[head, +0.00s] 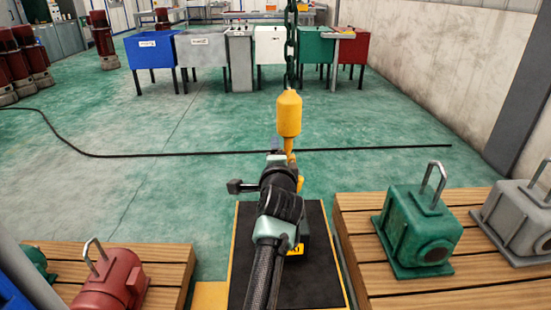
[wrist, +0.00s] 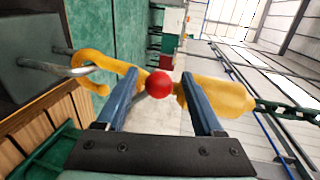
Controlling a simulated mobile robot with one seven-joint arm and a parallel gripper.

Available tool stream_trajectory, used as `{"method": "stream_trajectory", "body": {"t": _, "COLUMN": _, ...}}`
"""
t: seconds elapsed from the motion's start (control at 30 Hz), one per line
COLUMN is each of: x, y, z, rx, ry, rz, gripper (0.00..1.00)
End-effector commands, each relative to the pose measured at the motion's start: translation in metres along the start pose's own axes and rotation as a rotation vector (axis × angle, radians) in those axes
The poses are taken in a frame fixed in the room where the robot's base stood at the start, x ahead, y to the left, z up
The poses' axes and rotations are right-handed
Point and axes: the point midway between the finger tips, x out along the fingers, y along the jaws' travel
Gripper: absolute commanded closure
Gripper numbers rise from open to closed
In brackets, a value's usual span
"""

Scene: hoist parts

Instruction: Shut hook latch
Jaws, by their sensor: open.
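A yellow hook block (head: 289,113) hangs upright on a dark green chain (head: 291,50) in the head view. In the wrist view the block (wrist: 225,96) lies to the right and the yellow hook (wrist: 97,60) curves at the left. A grey metal loop (wrist: 60,67) on a dark box (wrist: 25,50) passes at the hook's bend. A red ball (wrist: 159,84) shows between my fingers, with a short grey piece beside it; whether the latch is open I cannot tell. My gripper (wrist: 161,76) is open, its blue fingers either side of the ball. My arm hides much of the hook in the head view.
A green housing (head: 420,230) and a grey housing (head: 520,215) stand on the right wooden pallet. A red motor (head: 110,285) stands on the left pallet. A black mat (head: 245,240) lies between them. A black cable (head: 200,154) crosses the open green floor behind.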

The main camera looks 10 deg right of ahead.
Motion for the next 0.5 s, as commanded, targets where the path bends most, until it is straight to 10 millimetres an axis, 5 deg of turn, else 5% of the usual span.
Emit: {"method": "stream_trajectory", "body": {"t": 0.5, "x": -0.057, "y": -0.002, "z": 0.0, "rx": -0.002, "ry": -0.001, "rz": 0.001, "gripper": 0.31}}
